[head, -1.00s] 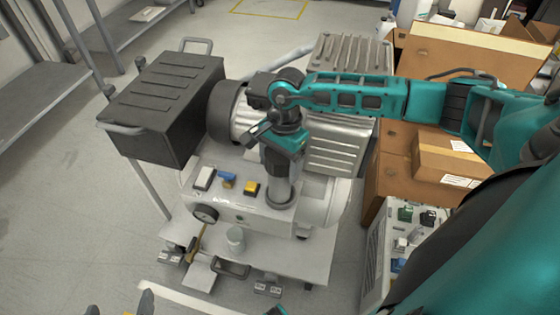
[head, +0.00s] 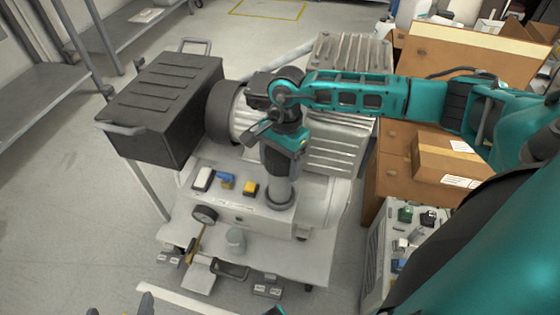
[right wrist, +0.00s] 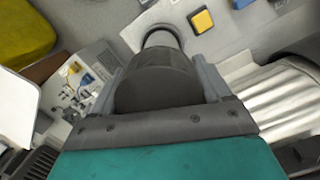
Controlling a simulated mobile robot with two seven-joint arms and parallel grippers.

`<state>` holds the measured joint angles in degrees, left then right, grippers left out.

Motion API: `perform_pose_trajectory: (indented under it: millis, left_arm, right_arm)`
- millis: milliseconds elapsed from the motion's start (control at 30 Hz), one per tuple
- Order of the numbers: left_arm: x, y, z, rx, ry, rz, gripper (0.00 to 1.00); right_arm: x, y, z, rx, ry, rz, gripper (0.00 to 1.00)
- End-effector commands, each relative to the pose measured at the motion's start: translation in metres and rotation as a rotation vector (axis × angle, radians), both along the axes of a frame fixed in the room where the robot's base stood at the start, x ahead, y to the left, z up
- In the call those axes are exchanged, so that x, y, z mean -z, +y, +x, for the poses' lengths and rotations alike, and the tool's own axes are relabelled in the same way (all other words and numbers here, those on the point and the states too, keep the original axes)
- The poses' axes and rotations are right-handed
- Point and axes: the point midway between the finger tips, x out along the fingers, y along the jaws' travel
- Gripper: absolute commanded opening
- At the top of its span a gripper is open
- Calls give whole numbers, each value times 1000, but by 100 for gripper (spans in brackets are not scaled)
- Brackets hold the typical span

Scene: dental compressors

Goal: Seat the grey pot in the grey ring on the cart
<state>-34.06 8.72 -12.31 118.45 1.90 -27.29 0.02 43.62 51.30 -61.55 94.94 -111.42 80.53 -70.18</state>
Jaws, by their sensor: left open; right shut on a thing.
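My right gripper (head: 281,160) points straight down over the white front panel of the cart's machine, shut on the grey pot (head: 279,188). In the right wrist view the pot (right wrist: 155,88) is a dark grey cylinder between the two fingers. The grey ring (head: 280,205) shows as a dark band around the pot's foot; its far arc (right wrist: 160,27) shows beyond the pot in the right wrist view. The pot looks upright and lined up with the ring. How deep it sits is hidden. My left gripper (head: 120,307) is open and empty at the bottom edge, only its fingertips showing.
A yellow switch (head: 250,188), a blue switch (head: 226,180) and a gauge (head: 204,214) are left of the ring. A small grey cup (head: 235,240) stands on the cart's front shelf (head: 310,262). Cardboard boxes (head: 450,158) stand right. The floor at left is clear.

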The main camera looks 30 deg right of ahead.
Motion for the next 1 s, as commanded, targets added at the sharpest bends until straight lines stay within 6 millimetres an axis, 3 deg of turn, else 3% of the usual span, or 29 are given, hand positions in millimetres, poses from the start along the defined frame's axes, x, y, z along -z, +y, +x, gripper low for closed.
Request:
perform_pose_trajectory:
  millis: [833, 867, 1000]
  left_arm:
    - [9, -1, 1, -2, -3, -3, 100]
    - [9, -1, 1, -2, -3, -3, 100]
    - [7, -1, 2, -2, -4, -4, 100]
  right_arm:
    - [11, 0, 1, 0, -2, 1, 13]
    - [11, 0, 1, 0, -2, 1, 78]
    - [10, 0, 0, 0, -1, 0, 88]
